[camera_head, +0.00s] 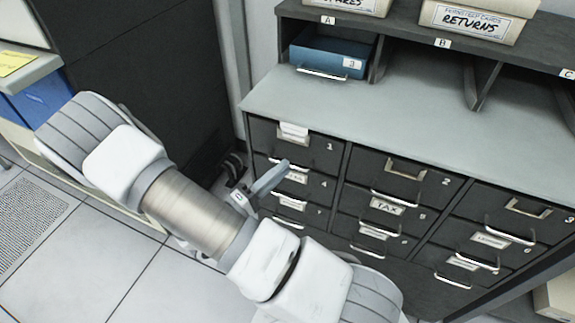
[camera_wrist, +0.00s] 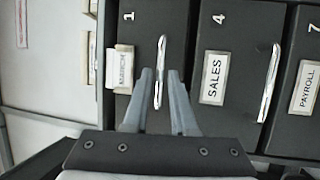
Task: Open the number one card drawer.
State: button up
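The number one card drawer (camera_head: 313,150) is the dark top-left drawer of the cabinet, with a white "1" on its front. It looks shut. In the wrist view the drawer front (camera_wrist: 140,30) appears turned sideways, with its label (camera_wrist: 123,68) and silver bar handle (camera_wrist: 160,72). My gripper (camera_wrist: 161,75) is open, with one fingertip on each side of the handle. A small gap shows between handle and fingers. In the head view my gripper (camera_head: 268,180) is in front of the cabinet's left column, partly hiding the drawer's lower edge and handle.
Drawer 4 (camera_wrist: 233,30), labelled SALES, lies just below drawer 1. Other drawers with handles fill the cabinet. A grey counter (camera_head: 370,120) is above them, with a blue tray (camera_head: 325,55) in a cubby. A dark panel (camera_head: 150,60) stands left of the cabinet.

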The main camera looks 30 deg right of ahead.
jog(key=shift+x, duration=1.35)
grip_shut()
dwell(0.4)
